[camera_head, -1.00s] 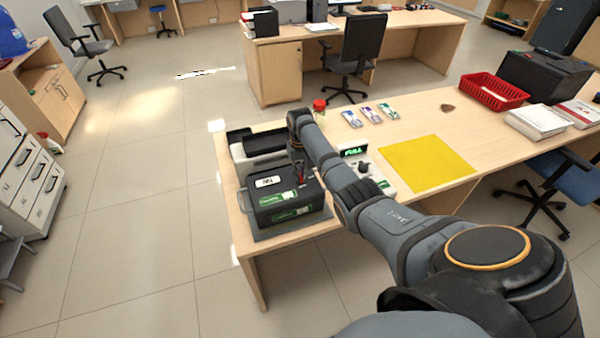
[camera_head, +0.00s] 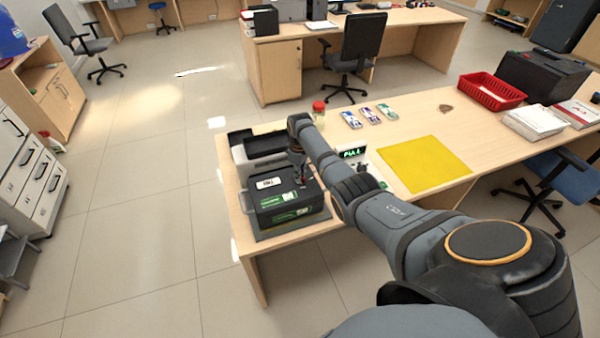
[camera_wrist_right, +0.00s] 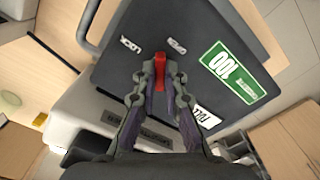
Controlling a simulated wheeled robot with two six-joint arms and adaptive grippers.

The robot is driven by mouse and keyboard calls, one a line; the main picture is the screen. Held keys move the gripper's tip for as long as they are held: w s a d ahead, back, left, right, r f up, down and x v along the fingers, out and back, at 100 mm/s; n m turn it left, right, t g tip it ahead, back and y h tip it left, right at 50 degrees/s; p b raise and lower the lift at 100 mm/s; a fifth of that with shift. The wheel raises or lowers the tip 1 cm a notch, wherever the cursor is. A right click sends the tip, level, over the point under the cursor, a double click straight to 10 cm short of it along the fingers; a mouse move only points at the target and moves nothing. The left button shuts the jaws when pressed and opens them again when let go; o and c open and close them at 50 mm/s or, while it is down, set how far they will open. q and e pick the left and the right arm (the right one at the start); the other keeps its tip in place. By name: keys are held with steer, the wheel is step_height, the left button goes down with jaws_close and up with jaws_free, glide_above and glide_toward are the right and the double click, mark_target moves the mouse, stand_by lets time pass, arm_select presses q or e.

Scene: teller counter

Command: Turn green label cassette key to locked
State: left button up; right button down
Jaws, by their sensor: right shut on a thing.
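The dark cassette with green labels (camera_head: 286,203) sits at the near left corner of the counter. In the right wrist view its top (camera_wrist_right: 112,68) carries LOCK and OPEN markings, a green 100 label (camera_wrist_right: 228,71) and a white label (camera_wrist_right: 207,117). The red key (camera_wrist_right: 160,72) stands on this top, with LOCK to its left and OPEN to its right in the picture. Its handle lies roughly between the two words. My right gripper (camera_wrist_right: 160,80) is shut on the red key; it also shows above the cassette in the head view (camera_head: 301,180). My left gripper is not in view.
A grey and black machine (camera_head: 258,148) stands right behind the cassette. A device with a green display (camera_head: 353,153), a red-lidded jar (camera_head: 318,112), banknote bundles (camera_head: 370,115) and a yellow mat (camera_head: 424,163) lie to the right. A red basket (camera_head: 491,91) is farther right.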

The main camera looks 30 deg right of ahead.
steer(key=n+p, duration=0.1)
steer(key=n, duration=0.9)
steer(key=shift+n, duration=0.3)
stand_by(0.4)
steer(key=c, duration=1.4)
jaws_free()
